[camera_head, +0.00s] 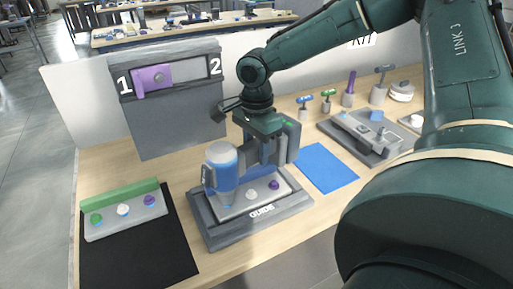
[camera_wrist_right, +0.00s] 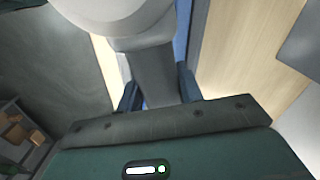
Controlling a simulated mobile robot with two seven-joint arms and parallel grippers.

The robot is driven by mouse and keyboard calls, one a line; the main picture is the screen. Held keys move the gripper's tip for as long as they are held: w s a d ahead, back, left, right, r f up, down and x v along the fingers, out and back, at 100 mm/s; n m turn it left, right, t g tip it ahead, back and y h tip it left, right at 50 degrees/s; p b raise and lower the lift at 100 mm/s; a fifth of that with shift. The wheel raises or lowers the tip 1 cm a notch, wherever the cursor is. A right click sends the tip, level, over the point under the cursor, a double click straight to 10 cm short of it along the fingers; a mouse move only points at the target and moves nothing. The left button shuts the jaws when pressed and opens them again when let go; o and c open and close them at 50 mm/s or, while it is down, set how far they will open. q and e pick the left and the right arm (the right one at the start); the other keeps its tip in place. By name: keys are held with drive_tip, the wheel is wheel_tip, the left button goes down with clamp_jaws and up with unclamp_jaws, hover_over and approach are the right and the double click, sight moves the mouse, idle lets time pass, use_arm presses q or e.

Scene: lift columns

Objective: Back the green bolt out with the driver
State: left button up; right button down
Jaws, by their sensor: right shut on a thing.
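My right gripper (camera_head: 264,150) is shut on the blue and white driver (camera_head: 221,165), which stands upright over the left end of the grey GUIDE fixture (camera_head: 262,225). In the right wrist view the fingers (camera_wrist_right: 158,92) close on the driver's grey handle (camera_wrist_right: 152,72). A green bolt head (camera_head: 96,218) shows at the left end of a light block (camera_head: 125,226) with a green back strip. A white and a purple head show beside it. In the GUIDE fixture a white head (camera_head: 250,195) and a purple head (camera_head: 273,185) show; the spot under the driver is hidden. My left gripper is out of view.
A black mat (camera_head: 165,261) lies under the block at left. A grey panel (camera_head: 182,120) marked 1 and 2 with a purple slider (camera_head: 153,80) stands behind. A blue mat (camera_head: 324,167), another grey fixture (camera_head: 362,138) and several upright tools lie to the right.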

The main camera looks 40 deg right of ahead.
drive_tip(key=shift+s, duration=0.15)
idle(0.5)
drive_tip(key=shift+r+p, duration=0.7)
drive_tip(key=shift+p, duration=0.05)
drive_tip(key=shift+w+r+p, duration=0.15)
drive_tip(key=shift+r+p, duration=0.6)
drive_tip(key=shift+r, duration=0.2)
drive_tip(key=shift+w+r+p, duration=0.1)
drive_tip(key=shift+r+p, duration=0.65)
drive_tip(key=shift+r, duration=0.2)
wheel_tip(320, 180, up, 2)
drive_tip(key=shift+p, duration=0.85)
drive_tip(key=shift+r, duration=1)
